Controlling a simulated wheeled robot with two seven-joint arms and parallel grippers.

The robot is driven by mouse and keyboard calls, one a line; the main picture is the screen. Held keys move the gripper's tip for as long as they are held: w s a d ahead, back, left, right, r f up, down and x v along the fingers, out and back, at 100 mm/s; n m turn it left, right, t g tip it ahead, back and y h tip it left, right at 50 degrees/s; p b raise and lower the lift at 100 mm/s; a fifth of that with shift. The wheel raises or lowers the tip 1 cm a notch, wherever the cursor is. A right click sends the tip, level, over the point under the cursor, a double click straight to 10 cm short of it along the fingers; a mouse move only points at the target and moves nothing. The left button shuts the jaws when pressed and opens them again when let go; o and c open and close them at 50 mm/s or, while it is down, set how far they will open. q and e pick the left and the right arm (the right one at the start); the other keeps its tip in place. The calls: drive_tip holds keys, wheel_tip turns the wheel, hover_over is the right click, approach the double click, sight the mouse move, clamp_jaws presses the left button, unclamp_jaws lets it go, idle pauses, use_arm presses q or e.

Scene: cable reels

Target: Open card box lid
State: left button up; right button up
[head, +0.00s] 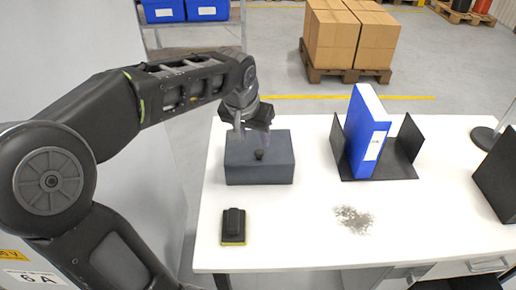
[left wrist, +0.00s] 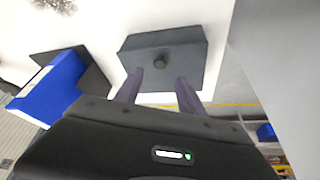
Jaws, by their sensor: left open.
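The card box (head: 259,171) is a dark grey box standing on the left part of the white table, with its lid down and a small black knob (head: 259,154) on top. In the left wrist view the box (left wrist: 190,50) and its knob (left wrist: 161,62) lie just beyond my fingers. My left gripper (head: 262,146) is above the back part of the lid in the head view. In the left wrist view its two fingers (left wrist: 158,82) are apart with nothing between them, close to the knob. I cannot tell whether they touch the lid. My right gripper is in neither view.
A black and yellow eraser-like block (head: 233,226) lies in front of the box. A blue binder (head: 368,135) stands in a black holder (head: 408,146) to the right. Cartons on a pallet stand behind.

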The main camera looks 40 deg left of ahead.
sight(259, 152)
use_arm(q)
drive_tip(key=shift+x, duration=3.95)
drive_tip(key=shift+c, duration=0.2)
clamp_jaws()
